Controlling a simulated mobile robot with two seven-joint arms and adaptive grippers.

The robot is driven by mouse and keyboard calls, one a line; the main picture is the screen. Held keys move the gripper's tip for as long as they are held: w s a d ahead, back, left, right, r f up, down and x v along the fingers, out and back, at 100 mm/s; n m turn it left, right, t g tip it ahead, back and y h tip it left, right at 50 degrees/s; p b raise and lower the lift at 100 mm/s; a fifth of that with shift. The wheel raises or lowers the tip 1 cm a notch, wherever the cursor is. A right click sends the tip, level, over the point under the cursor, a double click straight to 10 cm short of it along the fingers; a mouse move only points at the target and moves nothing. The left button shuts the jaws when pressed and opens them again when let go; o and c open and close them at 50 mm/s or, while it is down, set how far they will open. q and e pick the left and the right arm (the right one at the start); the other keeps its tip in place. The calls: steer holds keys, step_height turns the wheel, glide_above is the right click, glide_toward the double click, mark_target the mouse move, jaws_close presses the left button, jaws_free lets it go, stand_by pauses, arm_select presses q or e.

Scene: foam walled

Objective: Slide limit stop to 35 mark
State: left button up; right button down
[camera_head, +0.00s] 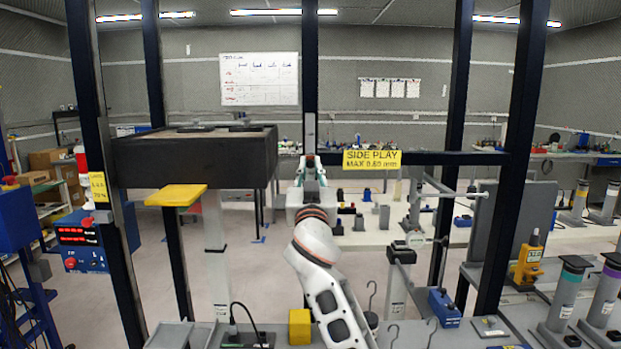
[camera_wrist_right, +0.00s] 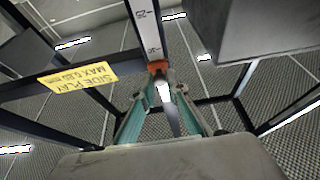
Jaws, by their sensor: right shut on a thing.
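The limit stop (camera_wrist_right: 157,67) is a small orange-red block on a white upright scale (camera_wrist_right: 148,28). In the wrist view the scale shows the marks 25 and 30, and the stop sits just past the 30. In the head view the scale (camera_head: 310,128) is a pale strip on the dark middle post, too small to read. My right gripper (camera_head: 312,166) is at the strip's lower end, its teal fingers shut on the stop. The wrist view shows the fingertips (camera_wrist_right: 164,90) closed around its pale knob. The 35 mark does not show. My left gripper is out of view.
A dark block (camera_head: 195,157) hangs left of my right gripper, with a yellow pad (camera_head: 176,195) below it. A yellow SIDE PLAY sign (camera_head: 372,160) is on the crossbar at the right. Dark posts frame the area. Hooks and a yellow block (camera_head: 300,326) are on the bench in front.

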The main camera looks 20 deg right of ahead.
steer(key=shift+r, duration=0.1)
steer(key=c, duration=2)
jaws_free()
steer(key=shift+c, duration=0.2)
steer(key=shift+o, duration=0.3)
steer(key=v, duration=0.7)
steer(key=shift+s, duration=0.3)
steer(key=shift+a+f, duration=0.1)
steer(key=shift+f, duration=0.1)
